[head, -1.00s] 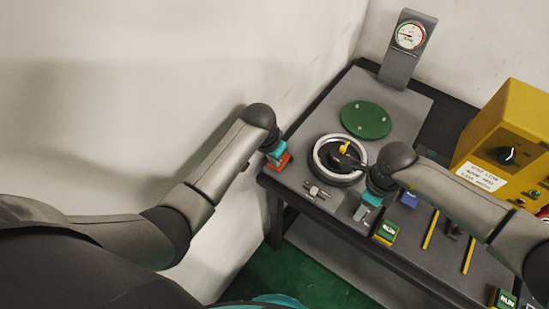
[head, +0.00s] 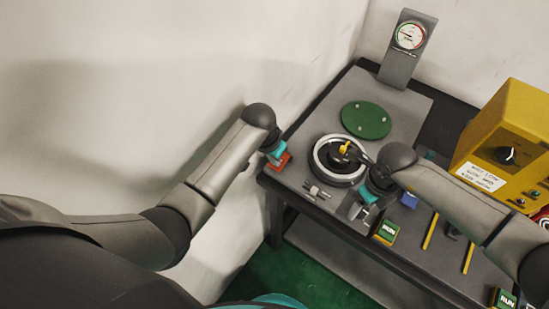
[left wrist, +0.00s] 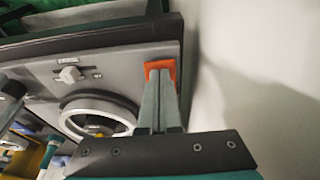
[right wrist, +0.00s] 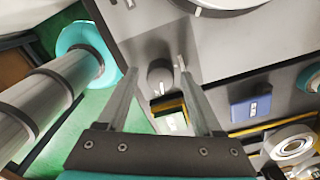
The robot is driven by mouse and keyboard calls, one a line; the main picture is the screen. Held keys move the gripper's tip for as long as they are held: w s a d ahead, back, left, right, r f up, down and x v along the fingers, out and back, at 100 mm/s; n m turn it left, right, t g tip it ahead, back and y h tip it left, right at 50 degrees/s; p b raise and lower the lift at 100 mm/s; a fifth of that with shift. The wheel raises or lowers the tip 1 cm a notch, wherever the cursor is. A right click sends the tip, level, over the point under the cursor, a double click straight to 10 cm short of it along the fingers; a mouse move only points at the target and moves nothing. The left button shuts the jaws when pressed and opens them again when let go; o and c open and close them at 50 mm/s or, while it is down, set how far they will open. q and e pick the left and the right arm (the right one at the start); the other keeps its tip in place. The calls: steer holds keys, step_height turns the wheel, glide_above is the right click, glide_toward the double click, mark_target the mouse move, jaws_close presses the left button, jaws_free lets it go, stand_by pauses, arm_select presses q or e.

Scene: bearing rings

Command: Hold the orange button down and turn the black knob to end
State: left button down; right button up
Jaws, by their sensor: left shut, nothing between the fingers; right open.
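The orange button (head: 284,161) is at the table's left corner. My left gripper (head: 275,153) is shut and empty, its fingertips against the button's top; in the left wrist view the button (left wrist: 168,66) shows around the tips. How far it is pressed I cannot tell. My right gripper (head: 357,211) is open, low over the table's front edge. In the right wrist view a dark round knob (right wrist: 160,73), which looks like the black knob, sits between the spread fingers (right wrist: 157,68), with space on both sides. The head view hides this knob behind my gripper.
A ringed wheel with a yellow marker (head: 339,174) stands just behind my right gripper. A small grey switch (head: 316,191) lies between the arms.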

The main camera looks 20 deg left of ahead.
steer(key=n, duration=0.5)
steer(key=shift+d, duration=0.1)
steer(key=n, duration=1.5)
